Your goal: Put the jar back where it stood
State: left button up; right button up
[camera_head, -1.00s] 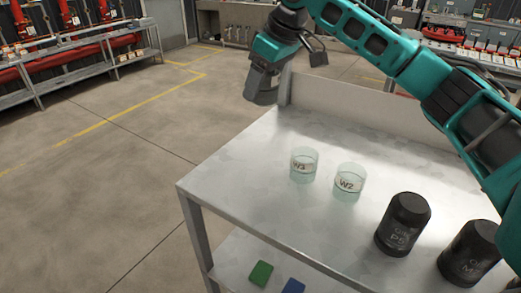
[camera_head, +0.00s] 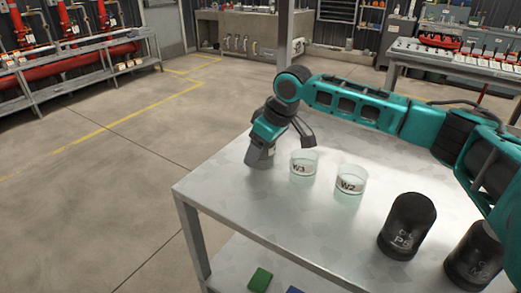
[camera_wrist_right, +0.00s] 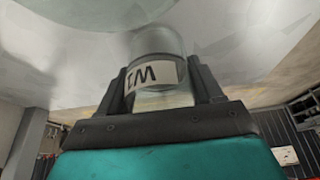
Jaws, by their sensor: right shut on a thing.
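My right gripper (camera_head: 262,160) points down over the far left part of the metal table, just left of the clear jar labelled W3 (camera_head: 303,164). A second clear jar, W2 (camera_head: 350,181), stands right of W3. My left gripper is not in view.
Two black containers (camera_head: 408,228) (camera_head: 474,262) stand at the table's right. The metal table (camera_head: 250,215) has bare room in front of the clear jars. A green block (camera_head: 260,280) lies on the lower shelf. A large clear rounded shape (camera_wrist_right: 90,12) is close to the held jar.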

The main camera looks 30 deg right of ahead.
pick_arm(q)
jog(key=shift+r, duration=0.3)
pick_arm(e)
jog(key=o, duration=1.1)
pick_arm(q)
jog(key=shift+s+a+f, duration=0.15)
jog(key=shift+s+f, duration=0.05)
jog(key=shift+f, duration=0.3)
pick_arm(e)
jog(key=shift+o, duration=0.7)
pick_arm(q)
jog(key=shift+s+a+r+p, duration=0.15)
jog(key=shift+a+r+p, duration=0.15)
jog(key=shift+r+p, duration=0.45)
pick_arm(e)
jog(key=v, duration=1.2)
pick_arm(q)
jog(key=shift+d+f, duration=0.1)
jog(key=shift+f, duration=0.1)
pick_arm(e)
jog(key=shift+d+r, duration=0.1)
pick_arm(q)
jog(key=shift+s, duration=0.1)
